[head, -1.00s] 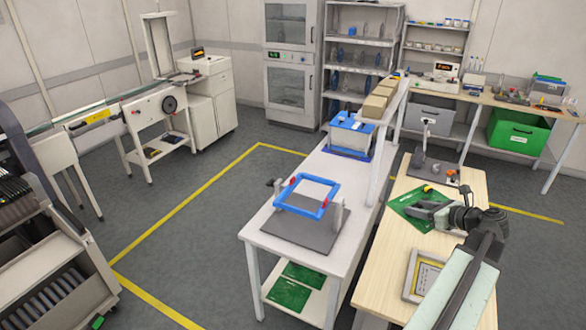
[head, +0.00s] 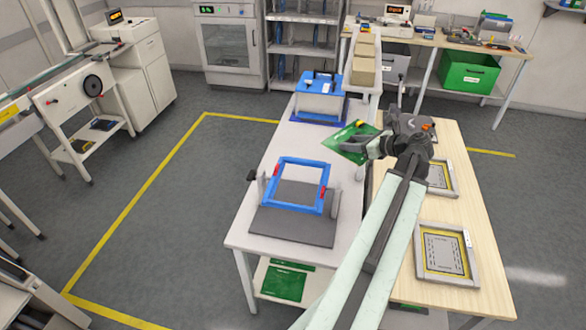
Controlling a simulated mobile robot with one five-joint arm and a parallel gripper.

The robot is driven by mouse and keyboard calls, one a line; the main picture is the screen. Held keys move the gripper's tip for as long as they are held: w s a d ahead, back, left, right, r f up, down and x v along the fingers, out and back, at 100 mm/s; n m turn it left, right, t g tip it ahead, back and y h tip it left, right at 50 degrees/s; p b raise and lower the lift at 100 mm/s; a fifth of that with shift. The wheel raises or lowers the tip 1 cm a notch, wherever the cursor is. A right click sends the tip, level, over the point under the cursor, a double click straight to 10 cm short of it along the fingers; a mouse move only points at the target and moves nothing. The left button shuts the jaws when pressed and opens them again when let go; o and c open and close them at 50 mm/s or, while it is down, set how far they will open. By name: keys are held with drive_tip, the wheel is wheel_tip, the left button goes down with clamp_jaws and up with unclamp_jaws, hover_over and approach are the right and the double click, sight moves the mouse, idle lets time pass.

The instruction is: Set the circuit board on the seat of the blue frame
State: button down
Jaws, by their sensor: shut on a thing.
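The green circuit board (head: 350,142) is held by my gripper (head: 373,147), which is shut on its right part. The board is tilted, above the right side of the white bench and behind the blue frame. The blue frame (head: 281,183) is a tilted square with red clips, held between two posts on a dark grey base plate (head: 285,228). The frame is empty in the middle. The fingertips are partly hidden by the arm and are small in the view.
A blue-lidded box (head: 320,100) stands on the white bench (head: 250,223) behind the frame. Cardboard boxes (head: 364,62) line a raised shelf beyond. The wooden table (head: 470,205) at right bears two grey-framed yellow panels (head: 443,253).

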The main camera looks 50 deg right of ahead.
drive_tip(key=w+a+f+n+g+y+b, duration=0.1)
drive_tip(key=w+a+f+n+y+b, duration=0.3)
drive_tip(key=a, duration=0.4)
drive_tip(key=w+a+f+n+g+y+b, duration=0.1)
drive_tip(key=w+a+f+n+y+b, duration=0.2)
drive_tip(key=w+a+f+b, duration=0.35)
drive_tip(key=shift+m, duration=0.3)
drive_tip(key=f+b, duration=0.5)
drive_tip(key=shift+a, duration=0.2)
drive_tip(key=shift+s, duration=0.25)
drive_tip(key=shift+f+b, duration=1)
drive_tip(key=shift+f, duration=0.05)
drive_tip(key=shift+f+b, duration=0.55)
drive_tip(key=shift+b, duration=0.05)
drive_tip(key=c, duration=0.6)
unclamp_jaws()
drive_tip(key=shift+c, duration=0.2)
